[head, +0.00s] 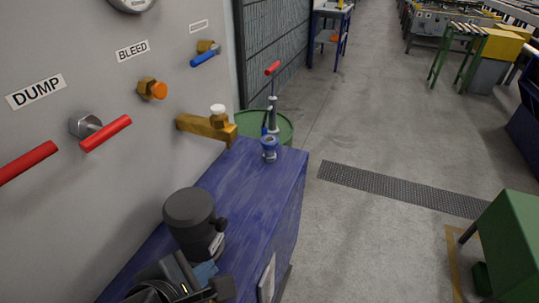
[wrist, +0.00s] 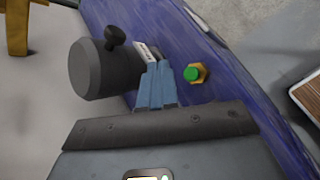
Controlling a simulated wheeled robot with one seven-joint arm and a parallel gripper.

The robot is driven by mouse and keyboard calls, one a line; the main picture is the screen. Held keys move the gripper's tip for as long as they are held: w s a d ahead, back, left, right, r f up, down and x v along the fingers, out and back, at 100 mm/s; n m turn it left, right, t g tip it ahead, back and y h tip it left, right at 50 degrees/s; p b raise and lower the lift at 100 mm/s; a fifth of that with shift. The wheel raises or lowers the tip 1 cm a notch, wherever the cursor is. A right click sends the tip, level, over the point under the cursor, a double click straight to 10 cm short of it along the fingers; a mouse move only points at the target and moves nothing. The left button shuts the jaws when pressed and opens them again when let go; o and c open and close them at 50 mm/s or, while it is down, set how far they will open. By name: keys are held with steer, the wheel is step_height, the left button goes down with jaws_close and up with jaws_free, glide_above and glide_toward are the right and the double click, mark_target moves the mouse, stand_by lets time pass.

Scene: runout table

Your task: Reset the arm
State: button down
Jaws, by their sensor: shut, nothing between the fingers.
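My gripper (head: 207,270) is at the bottom of the head view, low over the near end of the blue bench (head: 255,185). In the wrist view its two light-blue fingers (wrist: 157,68) are together with nothing between them. A dark grey cylinder (head: 190,222) with a black side knob and a white label stands on the bench just beyond the fingers. The cylinder also shows to the left of the fingers in the wrist view (wrist: 95,70). I cannot tell whether the fingers touch it.
A green button in a brass hex nut (wrist: 194,73) is right of the fingers. The left wall carries red handles (head: 106,134), an orange-capped fitting (head: 152,89) and a brass tap (head: 205,125). A blue fitting (head: 269,148) stands at the bench's far end.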

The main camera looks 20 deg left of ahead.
steer(key=w+d+f+m+t+y+b, duration=0.1)
steer(key=w+d+f+m+t, duration=0.1)
steer(key=w+d, duration=0.6)
steer(key=w+d+f+m+t, duration=0.2)
steer(key=w+d+m, duration=0.15)
steer(key=d, duration=0.85)
steer(key=s+d+f+m+b, duration=0.1)
steer(key=s+d+f+m, duration=0.15)
steer(key=d, duration=0.65)
steer(key=s+d+m+y, duration=0.1)
steer(key=s+d+m, duration=0.2)
steer(key=s+d, duration=0.35)
steer(key=s+d+m+y, duration=0.1)
steer(key=s+d+m, duration=0.25)
steer(key=s, duration=0.55)
steer(key=s+r+m+h, duration=0.1)
steer(key=s+r+m, duration=0.3)
steer(key=s+m, duration=0.2)
steer(key=s+r+m+t+h, duration=0.1)
steer(key=s+r+m+h, duration=0.1)
steer(key=s+r+m, duration=0.2)
steer(key=shift+s+d+r+m+t+p, duration=0.15)
steer(key=shift+s+m+t+p, duration=0.2)
steer(key=shift+s+m, duration=1.55)
steer(key=shift+s+n, duration=0.5)
steer(key=shift+n, duration=0.05)
